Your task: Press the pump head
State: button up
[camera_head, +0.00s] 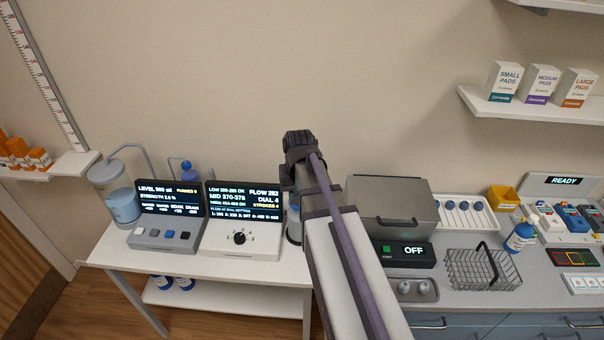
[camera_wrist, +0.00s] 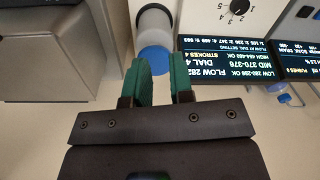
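The dosing unit (camera_head: 240,222) stands on the white table; its screen reads FLOW 282, DIAL 4, STROKES 4. Beside it a control box (camera_head: 163,234) reads LEVEL 980 ml. A blue bottle with a pump-like top (camera_head: 187,173) stands behind them, partly hidden; I cannot tell whether this top is the pump head. My gripper (camera_wrist: 161,60) has two green fingers apart with a gap between them, with nothing visibly held. Beyond the gap is a pale cylinder with a blue end (camera_wrist: 155,28). In the head view my arm hides the fingertips.
A clear tank with blue liquid (camera_head: 122,205) stands at the table's left. To the right are a grey metal box (camera_head: 391,208), a controller reading OFF (camera_head: 407,253), a wire basket (camera_head: 482,270) and a blue bottle (camera_head: 520,237). A shelf with pad boxes (camera_head: 530,108) hangs above.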

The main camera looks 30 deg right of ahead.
jog(key=w+d+r, duration=0.1)
jog(key=w+d, duration=0.1)
jog(key=w+d+r+m+p, duration=0.1)
jog(key=d+r, duration=0.1)
jog(key=w+d+r+m, duration=0.1)
jog(key=w+d, duration=0.1)
jog(key=d, duration=0.1)
jog(key=shift+w+r+p, duration=0.15)
jog(key=shift+w+p, duration=0.15)
jog(key=c, duration=0.3)
jog(key=shift+w+d+f+t+b, duration=0.2)
jog(key=shift+w+f+t+b, duration=0.15)
jog(key=shift+w, duration=0.4)
grip_shut()
jog(key=shift+s+a+m, duration=0.15)
jog(key=shift+a+m, duration=0.05)
jog(key=shift+m, duration=0.2)
jog(key=shift+f, duration=0.1)
jog(key=f+b, duration=0.4)
jog(key=w+f+b, duration=0.1)
jog(key=f+b, duration=0.9)
jog(key=shift+w+a, duration=0.15)
jog(key=shift+a, duration=0.2)
